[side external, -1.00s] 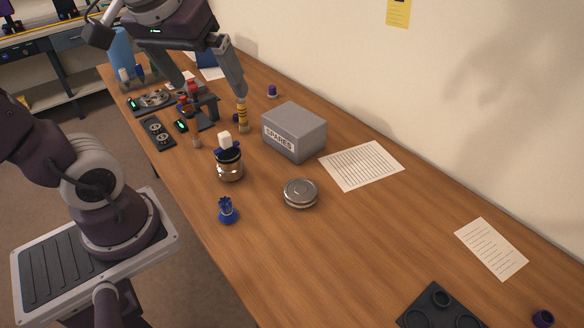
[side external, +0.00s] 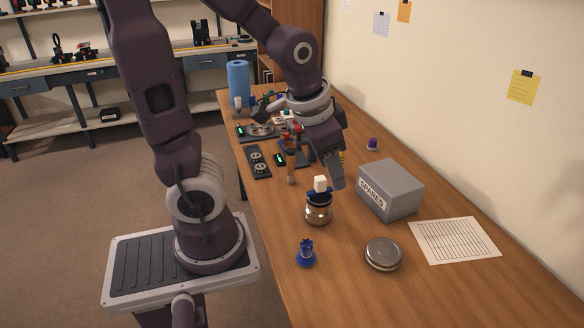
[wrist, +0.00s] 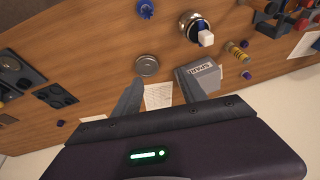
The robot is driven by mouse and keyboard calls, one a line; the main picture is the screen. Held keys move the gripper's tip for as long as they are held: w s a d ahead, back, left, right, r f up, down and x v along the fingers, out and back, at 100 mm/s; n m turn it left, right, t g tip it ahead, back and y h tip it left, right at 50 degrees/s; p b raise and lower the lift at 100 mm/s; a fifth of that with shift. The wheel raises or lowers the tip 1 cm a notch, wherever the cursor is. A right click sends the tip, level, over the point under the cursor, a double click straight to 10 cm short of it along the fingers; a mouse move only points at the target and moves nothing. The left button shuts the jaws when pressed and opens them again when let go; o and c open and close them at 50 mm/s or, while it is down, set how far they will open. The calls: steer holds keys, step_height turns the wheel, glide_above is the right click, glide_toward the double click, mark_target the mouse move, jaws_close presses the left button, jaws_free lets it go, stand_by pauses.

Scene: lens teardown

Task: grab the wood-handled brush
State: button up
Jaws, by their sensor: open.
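A slim upright item with a brown shaft (side external: 291,165) stands on the table left of my gripper in the side view. It may be the wood-handled brush, but it is too small to be sure. I cannot make out the brush in the wrist view.
The jar carries a blue and white top. A blue item (side external: 305,254) and a round metal tin (side external: 383,253) stand nearer. A yellow-banded item (wrist: 237,50) stands near the box. Dark trays (side external: 257,162) lie further left. A printed sheet (side external: 455,240) lies right.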

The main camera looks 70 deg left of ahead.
steer(key=w+a+f+m+g+y, duration=0.1)
steer(key=a+f+m+g+y, duration=0.15)
steer(key=a+f, duration=0.7)
steer(key=m+t+y, duration=0.3)
steer(key=m+y, duration=0.6)
steer(key=m, duration=0.9)
glide_above(291, 160)
steer(key=s+d, duration=0.1)
steer(key=d, duration=0.2)
step_height(291, 160, down, 8)
steer(key=shift+a+f, duration=0.1)
steer(key=shift+f, duration=0.1)
steer(key=shift+w+a+f, duration=0.1)
steer(key=shift+a+f, duration=0.15)
steer(key=shift+a, duration=0.3)
steer(key=shift+w+a, duration=0.25)
steer(key=shift+a, duration=0.2)
steer(key=shift+y, duration=0.25)
steer(key=x, duration=0.5)
steer(key=shift+a+f, duration=0.1)
jaws_close()
